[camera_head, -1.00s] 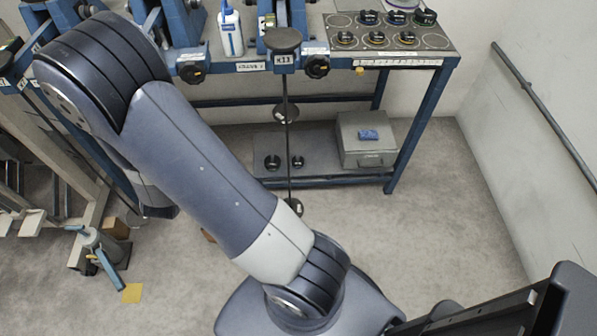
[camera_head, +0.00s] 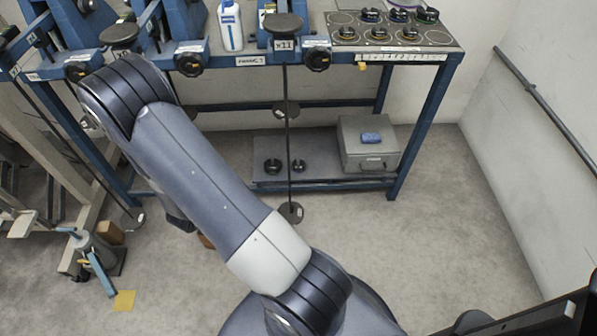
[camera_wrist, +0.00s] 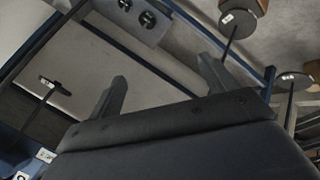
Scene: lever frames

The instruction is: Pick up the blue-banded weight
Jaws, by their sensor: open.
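Several dark weights with thin coloured bands stand on a grey tray (camera_head: 455,42) at the right end of the blue bench in the head view. The back middle weight (camera_head: 399,14) looks blue-banded, though the band is too small to be sure. My gripper (camera_wrist: 163,80) shows only in the wrist view, with its two fingers wide apart and nothing between them. It points toward the bench underside and floor, away from the tray. My arm hides it in the head view.
A white bottle (camera_head: 230,27) stands on the bench left of the hanger marked x11 (camera_head: 284,43). Floor to the right is clear.

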